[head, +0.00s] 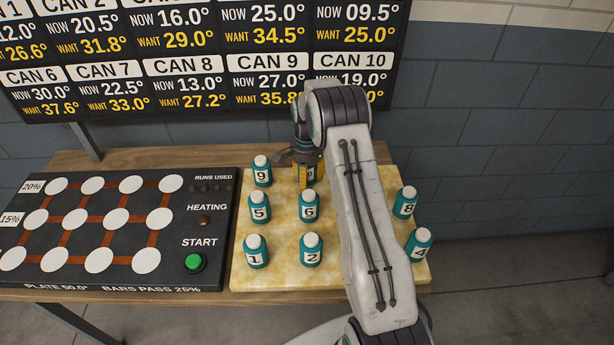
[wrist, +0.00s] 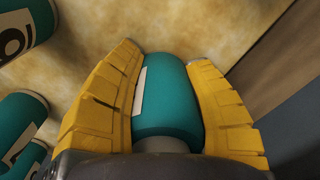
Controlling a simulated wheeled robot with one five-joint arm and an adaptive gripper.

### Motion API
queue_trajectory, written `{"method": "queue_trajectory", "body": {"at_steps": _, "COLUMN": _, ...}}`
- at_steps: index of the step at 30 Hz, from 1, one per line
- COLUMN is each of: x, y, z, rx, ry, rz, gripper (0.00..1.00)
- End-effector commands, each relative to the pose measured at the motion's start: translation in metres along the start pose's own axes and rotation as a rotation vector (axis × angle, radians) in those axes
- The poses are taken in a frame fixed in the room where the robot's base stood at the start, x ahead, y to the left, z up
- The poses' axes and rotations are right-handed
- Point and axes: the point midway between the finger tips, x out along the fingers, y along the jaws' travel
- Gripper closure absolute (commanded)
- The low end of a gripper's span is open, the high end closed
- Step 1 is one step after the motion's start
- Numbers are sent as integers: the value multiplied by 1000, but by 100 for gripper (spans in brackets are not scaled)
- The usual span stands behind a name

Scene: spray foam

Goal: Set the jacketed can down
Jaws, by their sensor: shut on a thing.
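In the wrist view my gripper (wrist: 168,100) has its two yellow fingers closed on either side of a teal can (wrist: 165,85) with a white label. The can's base end is close to the mottled yellow board (wrist: 95,50); I cannot tell whether it touches. In the head view my gripper (head: 304,175) is at the back of the yellow board (head: 280,275), to the right of can 9 (head: 262,171). The held can is mostly hidden there by the gripper, and its number is not readable.
Other teal cans stand on the board, including can 6 (head: 309,206), can 5 (head: 259,207), can 8 (head: 405,202) and can 4 (head: 418,245). The black heating plate panel (head: 110,280) with white discs lies left. A sign board (head: 200,60) hangs behind.

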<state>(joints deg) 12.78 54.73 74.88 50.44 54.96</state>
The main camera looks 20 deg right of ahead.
Motion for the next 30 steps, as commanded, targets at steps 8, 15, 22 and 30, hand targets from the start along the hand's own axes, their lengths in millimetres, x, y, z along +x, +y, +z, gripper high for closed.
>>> {"method": "queue_trajectory", "body": {"at_steps": 8, "x": 1, "y": 0, "z": 0, "rx": 0, "ry": 1, "rz": -1, "gripper": 88}}
{"method": "queue_trajectory", "body": {"at_steps": 15, "x": 2, "y": 0, "z": 0, "rx": 0, "ry": 0, "rz": -1, "gripper": 38}}
{"method": "queue_trajectory", "body": {"at_steps": 22, "x": 2, "y": 0, "z": 0, "rx": 0, "ry": 0, "rz": -1, "gripper": 30}}
{"method": "queue_trajectory", "body": {"at_steps": 30, "x": -6, "y": -1, "z": 0, "rx": 0, "ry": 1, "rz": -2, "gripper": 30}}
